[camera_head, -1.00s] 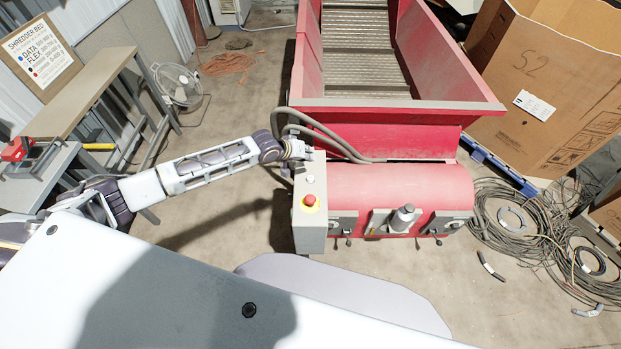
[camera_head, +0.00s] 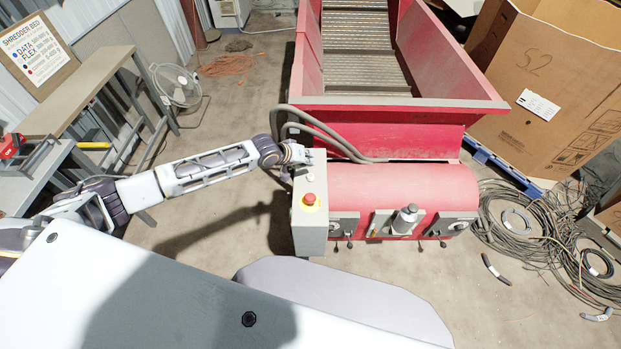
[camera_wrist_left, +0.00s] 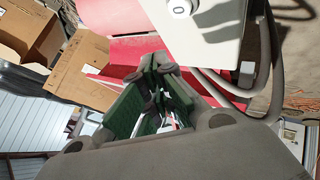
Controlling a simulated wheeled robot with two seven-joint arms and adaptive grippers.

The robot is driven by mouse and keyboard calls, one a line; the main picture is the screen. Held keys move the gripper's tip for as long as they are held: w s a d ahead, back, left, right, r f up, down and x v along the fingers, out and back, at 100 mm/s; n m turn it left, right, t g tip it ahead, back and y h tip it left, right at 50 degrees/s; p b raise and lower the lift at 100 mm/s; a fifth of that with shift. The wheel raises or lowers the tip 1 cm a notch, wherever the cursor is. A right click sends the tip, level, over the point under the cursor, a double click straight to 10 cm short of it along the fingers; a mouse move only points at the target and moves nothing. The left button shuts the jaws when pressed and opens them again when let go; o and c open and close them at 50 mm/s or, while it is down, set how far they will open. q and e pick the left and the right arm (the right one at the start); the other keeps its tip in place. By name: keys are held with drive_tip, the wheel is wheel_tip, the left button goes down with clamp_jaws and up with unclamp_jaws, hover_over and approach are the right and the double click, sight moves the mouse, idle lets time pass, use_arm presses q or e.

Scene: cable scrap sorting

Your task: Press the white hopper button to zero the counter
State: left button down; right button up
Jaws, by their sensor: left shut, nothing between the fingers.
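The white button (camera_head: 310,178) sits on the top face of the grey control box (camera_head: 309,235), behind the red stop button (camera_head: 309,200) with its yellow collar. My left gripper (camera_head: 303,157) is at the far end of this box, beyond the white button. It is shut and empty. I cannot tell from the head view whether the fingers touch the box. In the left wrist view the shut green-padded fingers (camera_wrist_left: 152,75) are below the box, and the white button, marked with a 0 (camera_wrist_left: 180,8), is at the top edge, apart from them. My right gripper is out of view.
The red hopper (camera_head: 400,115) stands behind the box, and grey hoses (camera_head: 330,145) curve close to my left gripper. Coiled cables (camera_head: 525,235) and a large cardboard box (camera_head: 550,85) are on the right. A workbench (camera_head: 85,85) and a fan (camera_head: 175,88) stand at the left.

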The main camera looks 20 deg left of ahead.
sight(309, 174)
use_arm(q)
drive_tip(key=shift+f+b, duration=1.4)
drive_tip(key=shift+f, duration=0.9)
drive_tip(key=shift+f, duration=0.1)
drive_tip(key=shift+f, duration=0.3)
drive_tip(key=shift+f, duration=0.1)
idle(0.5)
